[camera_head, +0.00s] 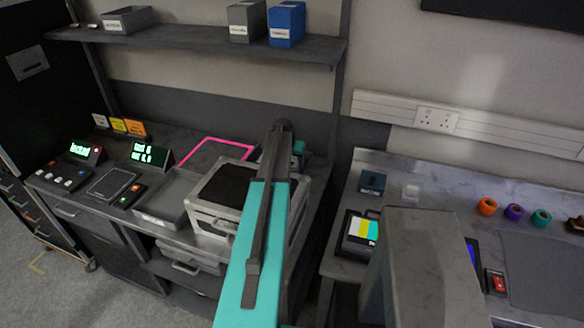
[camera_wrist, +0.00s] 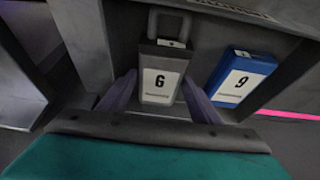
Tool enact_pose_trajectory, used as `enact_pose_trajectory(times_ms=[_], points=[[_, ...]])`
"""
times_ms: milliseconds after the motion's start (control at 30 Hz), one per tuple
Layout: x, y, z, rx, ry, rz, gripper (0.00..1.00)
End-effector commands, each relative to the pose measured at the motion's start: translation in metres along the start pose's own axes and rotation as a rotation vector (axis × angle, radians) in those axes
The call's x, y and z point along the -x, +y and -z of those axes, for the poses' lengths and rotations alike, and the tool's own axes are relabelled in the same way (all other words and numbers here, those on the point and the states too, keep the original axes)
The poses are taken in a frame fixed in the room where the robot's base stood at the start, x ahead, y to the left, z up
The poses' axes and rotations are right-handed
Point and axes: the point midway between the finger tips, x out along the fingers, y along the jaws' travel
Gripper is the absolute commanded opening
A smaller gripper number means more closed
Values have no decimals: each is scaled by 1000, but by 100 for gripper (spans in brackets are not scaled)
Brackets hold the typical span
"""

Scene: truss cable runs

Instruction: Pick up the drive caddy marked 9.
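In the wrist view a grey caddy with a black "6" on a white label (camera_wrist: 160,86) and a loop handle is straight ahead of my gripper (camera_wrist: 161,78). My two pale purple fingers are spread, one on each side of that caddy. I cannot tell whether the tips touch it. To its right, a little apart, is the blue drive caddy marked 9 (camera_wrist: 240,84), tilted in the picture, outside the fingers. In the head view my arm reaches over the left bench, and its end is mostly hidden; neither caddy can be made out clearly.
A grey upright wall (camera_wrist: 82,38) is close to the left of caddy 6 in the wrist view. In the head view a silver case (camera_head: 213,221) and a grey tray (camera_head: 166,203) stand left of my arm. A shelf (camera_head: 190,43) with boxes hangs above.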

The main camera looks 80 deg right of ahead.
Motion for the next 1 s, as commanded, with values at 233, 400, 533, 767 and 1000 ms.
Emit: enact_pose_trajectory(times_ms=[233, 400, 533, 767, 1000], points=[[1, 0, 1, 0, 1, 0, 22], [1, 0, 1, 0, 1, 0, 22], [2, 0, 1, -1, 2, 0, 22], [11, 0, 6, -1, 2, 0, 22], [34, 0, 15, -1, 4, 1, 22]])
